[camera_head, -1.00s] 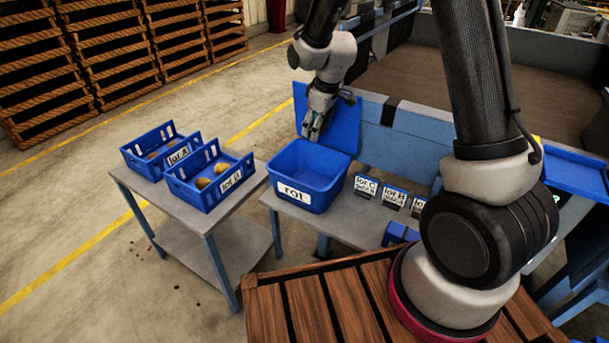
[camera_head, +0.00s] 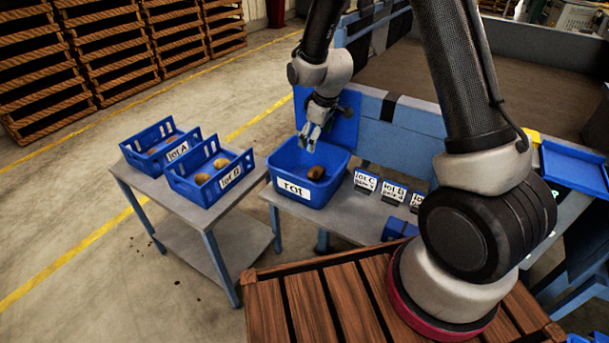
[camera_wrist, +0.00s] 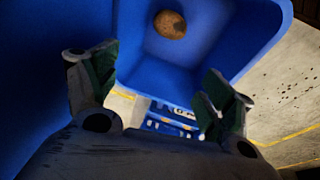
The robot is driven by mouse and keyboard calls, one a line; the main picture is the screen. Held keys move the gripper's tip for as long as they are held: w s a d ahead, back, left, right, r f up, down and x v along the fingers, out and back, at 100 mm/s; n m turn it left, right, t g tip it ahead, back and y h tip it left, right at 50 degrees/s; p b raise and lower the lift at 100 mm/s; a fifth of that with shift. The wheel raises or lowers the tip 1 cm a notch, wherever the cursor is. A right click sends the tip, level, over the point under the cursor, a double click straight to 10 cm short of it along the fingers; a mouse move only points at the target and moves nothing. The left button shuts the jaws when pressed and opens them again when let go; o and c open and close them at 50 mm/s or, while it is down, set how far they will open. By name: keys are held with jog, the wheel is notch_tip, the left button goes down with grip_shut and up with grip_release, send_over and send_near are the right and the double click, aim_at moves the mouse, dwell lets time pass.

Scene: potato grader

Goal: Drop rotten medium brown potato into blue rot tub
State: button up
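The brown potato (camera_head: 316,173) is inside the blue rot tub (camera_head: 293,190), near its front right wall in the head view. In the wrist view the potato (camera_wrist: 170,24) shows against the blue inside of the tub (camera_wrist: 262,24), apart from the fingers. Whether it is at rest on the tub floor is hard to tell. My gripper (camera_head: 309,137) is above the back of the tub, pointing down. In the wrist view my gripper (camera_wrist: 154,95) has its green-padded fingers wide apart with nothing between them.
The lot A crate (camera_head: 131,159) and lot B crate (camera_head: 203,203), both holding potatoes, stand on a side table (camera_head: 247,186) to the left. Label cards (camera_head: 380,187) stand right of the tub. A blue panel (camera_head: 345,118) rises behind it.

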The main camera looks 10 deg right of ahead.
jog(key=v, duration=1.2)
